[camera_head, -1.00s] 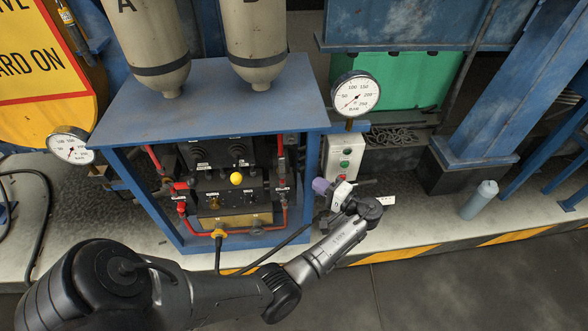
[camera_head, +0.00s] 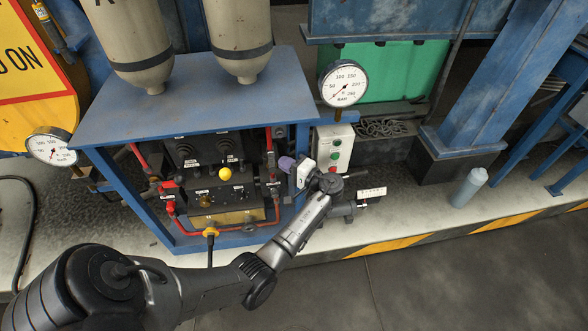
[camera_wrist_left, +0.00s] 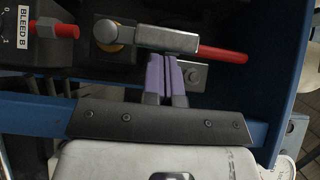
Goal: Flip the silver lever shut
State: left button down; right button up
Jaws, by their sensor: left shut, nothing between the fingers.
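The silver lever (camera_wrist_left: 150,39) shows in the left wrist view as a flat metal bar. In the head view my left gripper (camera_head: 286,163) is at the right front edge of the blue cabinet (camera_head: 206,85). I cannot make out the lever there. My right gripper is not in view.
A panel with a yellow knob (camera_head: 226,173) and red pipes fills the cabinet. A pressure gauge (camera_head: 343,82) and a button box (camera_head: 335,150) stand to the right of my gripper.

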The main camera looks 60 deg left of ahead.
pick_arm(q)
jog(key=shift+s+a, duration=0.15)
jog(key=shift+a, duration=0.2)
jog(key=shift+r, duration=0.1)
jog(key=shift+s+r+n+h+p, duration=0.1)
jog(key=shift+s+n+h+p, duration=0.1)
jog(key=shift+n+h+p, duration=0.15)
